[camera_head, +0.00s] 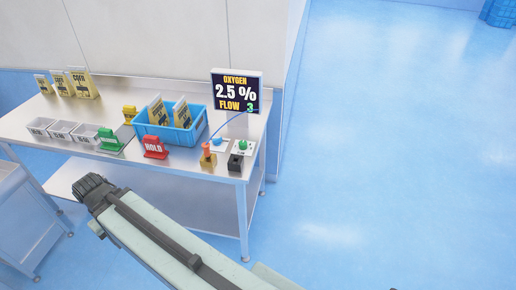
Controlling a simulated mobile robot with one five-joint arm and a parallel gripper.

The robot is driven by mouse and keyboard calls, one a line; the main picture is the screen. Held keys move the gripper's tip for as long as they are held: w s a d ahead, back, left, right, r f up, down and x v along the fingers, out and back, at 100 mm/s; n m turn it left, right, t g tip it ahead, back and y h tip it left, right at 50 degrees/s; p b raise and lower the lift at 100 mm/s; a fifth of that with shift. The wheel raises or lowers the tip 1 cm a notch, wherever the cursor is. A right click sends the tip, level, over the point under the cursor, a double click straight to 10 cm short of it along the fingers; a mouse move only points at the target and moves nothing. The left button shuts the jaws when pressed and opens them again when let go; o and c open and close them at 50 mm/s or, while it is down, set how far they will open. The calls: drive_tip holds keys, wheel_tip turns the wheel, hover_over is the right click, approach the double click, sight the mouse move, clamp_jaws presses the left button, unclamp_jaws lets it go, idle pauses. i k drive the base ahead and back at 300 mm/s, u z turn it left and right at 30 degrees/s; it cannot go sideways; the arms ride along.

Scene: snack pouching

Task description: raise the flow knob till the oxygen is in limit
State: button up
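The display (236,93) at the back right of the steel table reads OXYGEN 2.5 % and FLOW 3, with the 3 in green. Below it, a small white unit with a green knob (243,144) stands near the table's right end, and another with a blue knob (217,141) is to its left. Their labels are too small to read, so I cannot tell which is the flow knob. My gripper (92,186) is the dark end of my arm, in front of the table and well left of the knobs. Its fingers are not clear.
An orange-topped piece on a tan block (208,158) and a black block (235,162) stand before the knobs. A blue crate (171,135) holds pouches. A red HOLD sign (155,148), a green sign (109,141) and grey bins (62,130) line the front.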

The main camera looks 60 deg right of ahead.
sight(243, 144)
drive_tip(key=k, duration=1.1)
drive_tip(key=z, duration=0.35)
drive_tip(key=i, duration=1.5)
